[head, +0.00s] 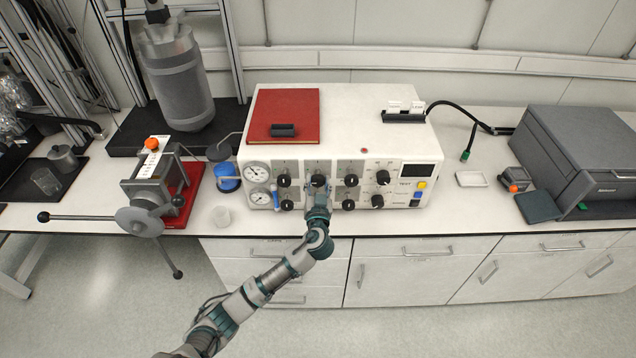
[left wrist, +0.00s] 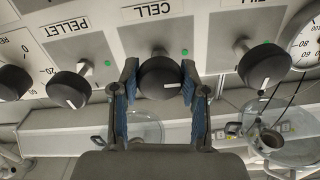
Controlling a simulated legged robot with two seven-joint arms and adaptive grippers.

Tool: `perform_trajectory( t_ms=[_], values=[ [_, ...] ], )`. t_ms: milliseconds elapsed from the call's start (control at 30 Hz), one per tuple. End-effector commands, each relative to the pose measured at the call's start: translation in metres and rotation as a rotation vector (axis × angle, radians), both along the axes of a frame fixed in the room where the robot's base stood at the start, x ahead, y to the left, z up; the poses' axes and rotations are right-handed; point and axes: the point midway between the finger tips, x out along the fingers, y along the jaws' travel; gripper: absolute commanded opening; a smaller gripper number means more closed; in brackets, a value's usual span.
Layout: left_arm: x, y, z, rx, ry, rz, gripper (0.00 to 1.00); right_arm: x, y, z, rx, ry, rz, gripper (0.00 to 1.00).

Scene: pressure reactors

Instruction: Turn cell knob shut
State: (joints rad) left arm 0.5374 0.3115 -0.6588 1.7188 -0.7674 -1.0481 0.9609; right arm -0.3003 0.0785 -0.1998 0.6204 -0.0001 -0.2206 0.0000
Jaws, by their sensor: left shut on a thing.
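The white control box (head: 337,130) carries rows of black knobs on its front panel. The cell knob (left wrist: 160,78) is round and black with a white pointer line, under an upside-down CELL label in the left wrist view. Its pointer lies towards the right of that picture. My left gripper (left wrist: 160,92) has one finger on each side of this knob and is shut on it. In the head view my left gripper (head: 318,188) reaches the panel's middle column and hides the knob there. My right gripper is not in view.
Neighbouring knobs stand close on both sides, including the pellet knob (left wrist: 70,90) and another knob (left wrist: 264,66). Two gauges (head: 257,175) are at the panel's left. A red-based hand-wheel device (head: 150,190) stands to the left, and a grey case (head: 585,150) to the right.

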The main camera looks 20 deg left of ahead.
Motion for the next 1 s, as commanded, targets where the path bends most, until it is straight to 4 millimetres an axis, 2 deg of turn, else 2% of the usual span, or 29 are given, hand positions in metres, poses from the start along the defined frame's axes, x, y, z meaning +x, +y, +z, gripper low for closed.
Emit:
perform_trajectory(
  t_ms=[367, 1000],
  values=[
    [0.000, -0.001, 0.001, 0.171, 0.049, -0.003, 0.10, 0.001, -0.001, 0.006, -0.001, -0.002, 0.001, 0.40],
    [0.001, -0.002, 0.003, 0.752, 0.214, -0.006, 0.10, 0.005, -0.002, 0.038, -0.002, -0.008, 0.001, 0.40]
  ],
)
